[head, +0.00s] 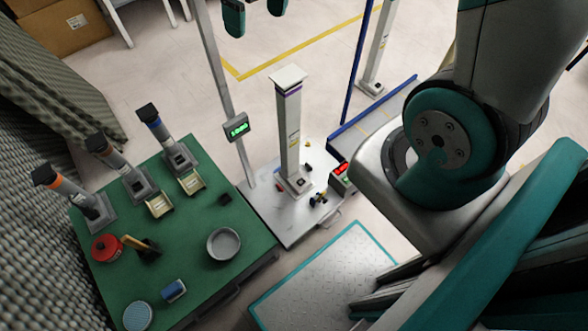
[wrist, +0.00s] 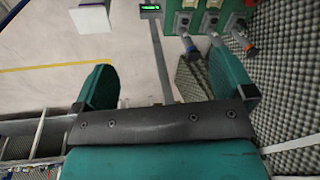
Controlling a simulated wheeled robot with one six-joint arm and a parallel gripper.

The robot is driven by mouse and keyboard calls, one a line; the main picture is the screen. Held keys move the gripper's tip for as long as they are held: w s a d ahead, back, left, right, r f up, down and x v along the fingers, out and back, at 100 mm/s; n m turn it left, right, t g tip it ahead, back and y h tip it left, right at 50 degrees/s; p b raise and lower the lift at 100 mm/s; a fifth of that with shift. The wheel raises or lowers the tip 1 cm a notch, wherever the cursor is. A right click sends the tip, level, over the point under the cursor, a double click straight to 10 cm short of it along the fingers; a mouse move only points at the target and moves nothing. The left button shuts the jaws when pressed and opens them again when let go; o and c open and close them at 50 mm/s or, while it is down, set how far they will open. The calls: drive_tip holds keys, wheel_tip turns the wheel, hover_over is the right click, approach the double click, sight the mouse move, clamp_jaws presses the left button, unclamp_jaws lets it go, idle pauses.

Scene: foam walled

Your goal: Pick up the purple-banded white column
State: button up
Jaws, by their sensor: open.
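The purple-banded white column (head: 290,135) stands upright on a light grey platform (head: 272,222) in the head view, with a square white cap and a purple band just below it. A square white top (wrist: 92,18) at the upper left of the wrist view looks like its cap. My gripper (head: 256,10) shows at the top edge of the head view, its teal fingers apart and nothing between them. In the wrist view both fingers of my gripper (wrist: 165,78) are spread wide and empty. The column is apart from the fingers.
A green table (head: 210,285) at left holds grey columns with orange (head: 70,190) and blue (head: 165,135) bands, a red tin (head: 106,248) and a round bowl (head: 223,244). A post with a green display (head: 237,129) stands close left of the column. Blue-framed rails stand right.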

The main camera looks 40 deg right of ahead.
sight(295, 80)
drive_tip(key=w+d+f+m+h+b, duration=0.1)
drive_tip(key=w+d+f+b, duration=0.15)
drive_tip(key=d+f, duration=0.45)
drive_tip(key=w+d+f+m+h+b, duration=0.1)
drive_tip(key=w+d+f+m, duration=0.1)
drive_tip(key=w+d+f, duration=0.35)
drive_tip(key=shift+g, duration=0.3)
drive_tip(key=f, duration=0.4)
drive_tip(key=s+f, duration=0.1)
drive_tip(key=f, duration=0.3)
drive_tip(key=d+f, duration=0.1)
drive_tip(key=f, duration=0.4)
drive_tip(key=shift+s+f, duration=0.1)
drive_tip(key=shift+s, duration=0.1)
drive_tip(key=f, duration=0.5)
drive_tip(key=shift+w+a+f+b, duration=0.1)
drive_tip(key=shift+w+f+b, duration=0.2)
drive_tip(key=shift+w+b, duration=0.1)
drive_tip(key=c, duration=1.4)
drive_tip(key=shift+r, duration=0.1)
drive_tip(key=shift+c, duration=1.2)
